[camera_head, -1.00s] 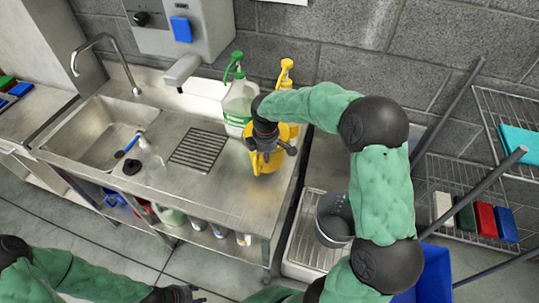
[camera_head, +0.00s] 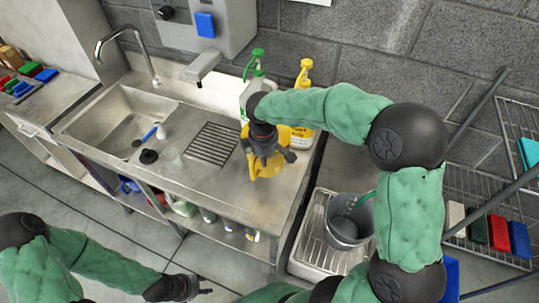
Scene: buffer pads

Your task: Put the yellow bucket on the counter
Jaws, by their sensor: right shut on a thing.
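The yellow bucket (camera_head: 262,166) is at the right end of the steel counter (camera_head: 225,185), in front of the bottles. I cannot tell whether its base touches the surface. My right gripper (camera_head: 266,152) reaches over it from above and is shut on it, hiding part of the bucket. My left gripper (camera_head: 197,288) is low at the bottom of the view, in front of the counter and away from it. It is too small to tell whether its fingers are open or shut.
A green-capped bottle (camera_head: 256,92) and a yellow-capped bottle (camera_head: 302,125) stand behind the bucket. A sink (camera_head: 120,125), brush (camera_head: 147,136) and drain grate (camera_head: 213,143) lie to the left. A grey bucket (camera_head: 346,228) stands on a ribbed tray right of the counter.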

